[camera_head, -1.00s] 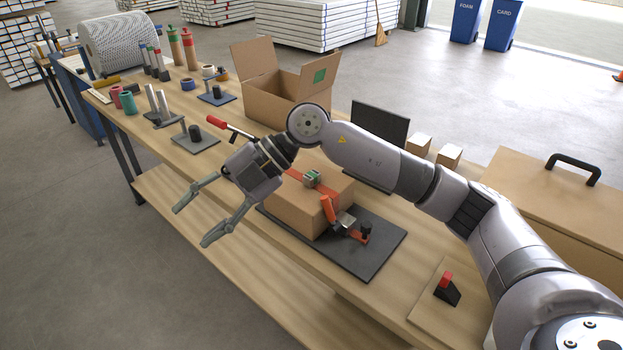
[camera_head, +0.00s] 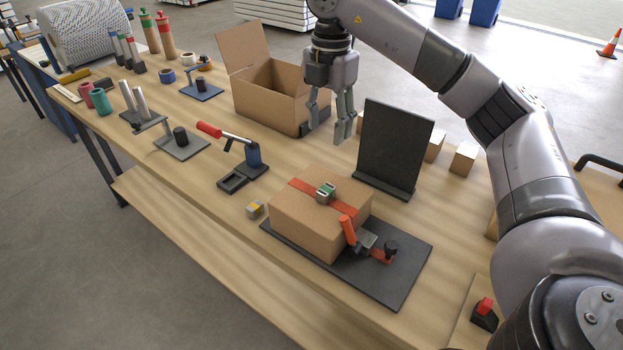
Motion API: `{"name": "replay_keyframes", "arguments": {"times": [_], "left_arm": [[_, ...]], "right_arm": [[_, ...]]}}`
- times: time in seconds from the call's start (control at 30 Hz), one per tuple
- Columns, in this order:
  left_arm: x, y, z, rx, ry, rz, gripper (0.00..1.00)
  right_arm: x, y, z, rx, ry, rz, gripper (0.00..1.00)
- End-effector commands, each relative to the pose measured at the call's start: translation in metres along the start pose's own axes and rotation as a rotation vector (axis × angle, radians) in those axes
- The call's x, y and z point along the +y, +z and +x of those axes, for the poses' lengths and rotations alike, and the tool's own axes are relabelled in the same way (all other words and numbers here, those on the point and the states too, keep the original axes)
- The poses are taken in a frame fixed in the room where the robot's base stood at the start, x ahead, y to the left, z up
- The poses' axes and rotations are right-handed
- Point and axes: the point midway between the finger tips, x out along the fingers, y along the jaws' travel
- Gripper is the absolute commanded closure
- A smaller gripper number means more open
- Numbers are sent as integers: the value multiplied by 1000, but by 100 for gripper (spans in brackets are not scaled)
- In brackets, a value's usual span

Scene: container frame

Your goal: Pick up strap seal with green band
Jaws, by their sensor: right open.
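The strap seal with the green band (camera_head: 325,193) is a small grey metal piece. It sits on top of a closed cardboard box (camera_head: 300,229), on the orange strap (camera_head: 301,185) that runs across the box. A similar small seal with a yellow band (camera_head: 256,209) lies on the table left of the box. My right gripper (camera_head: 327,128) is open and empty, fingers pointing down, above the table behind the closed box and well apart from the green-banded seal. My left gripper is not in view.
An orange-handled tensioner (camera_head: 363,240) is at the box's front right, on a dark mat (camera_head: 405,268). A red-handled tool (camera_head: 240,157) stands left. An open carton (camera_head: 262,98) and a dark upright panel (camera_head: 393,148) stand behind. Bare table lies between the tool and panel.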

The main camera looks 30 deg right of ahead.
Motion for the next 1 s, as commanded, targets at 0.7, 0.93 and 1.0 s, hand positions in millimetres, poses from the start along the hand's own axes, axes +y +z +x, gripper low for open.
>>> {"name": "replay_keyframes", "arguments": {"times": [0.7, 0.93, 1.0], "left_arm": [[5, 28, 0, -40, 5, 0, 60], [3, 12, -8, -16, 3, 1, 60], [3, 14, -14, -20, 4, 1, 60]], "right_arm": [[-1, 1, 115, -2, -4, 2, 53], [-1, -1, 134, -1, -6, 1, 53], [0, -2, 144, -1, -7, 2, 53]]}}
